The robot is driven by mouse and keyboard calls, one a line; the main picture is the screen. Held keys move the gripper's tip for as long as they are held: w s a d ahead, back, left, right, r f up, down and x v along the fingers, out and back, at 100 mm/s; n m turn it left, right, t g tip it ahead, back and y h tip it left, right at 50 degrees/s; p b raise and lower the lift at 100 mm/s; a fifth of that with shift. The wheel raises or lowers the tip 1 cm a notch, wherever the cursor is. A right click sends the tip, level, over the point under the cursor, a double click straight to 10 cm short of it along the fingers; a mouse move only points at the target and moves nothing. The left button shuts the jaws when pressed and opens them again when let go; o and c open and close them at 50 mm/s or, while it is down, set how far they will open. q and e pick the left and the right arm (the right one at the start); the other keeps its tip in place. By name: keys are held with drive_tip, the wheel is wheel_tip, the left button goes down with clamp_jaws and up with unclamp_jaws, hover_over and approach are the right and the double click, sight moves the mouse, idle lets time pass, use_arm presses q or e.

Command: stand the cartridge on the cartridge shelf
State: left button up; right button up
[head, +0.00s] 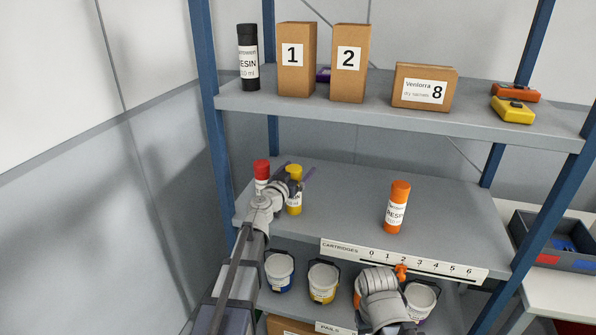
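A yellow-capped cartridge (295,203) is upright at the left of the middle shelf (345,195). My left gripper (298,174) reaches in beside it, with a finger showing on each side of its cap. I cannot tell whether the fingers press on it or whether its base touches the shelf. A red-capped cartridge (262,170) stands just left, its lower part hidden by my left wrist. An orange cartridge (397,208) stands upright right of centre, clear of both grippers. My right gripper (385,285) is low in front of the lower shelf; its fingers are not clear.
A numbered strip marked CARTRIDGES (440,265) runs along the shelf's front edge, with a small orange piece (401,271). Pails (323,282) stand below. The middle shelf is clear between yellow and orange cartridges.

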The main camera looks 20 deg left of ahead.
use_arm(q)
drive_tip(key=shift+r, duration=0.2)
drive_tip(key=shift+s, duration=0.4)
drive_tip(key=s+a, duration=0.2)
drive_tip(key=s, duration=0.9)
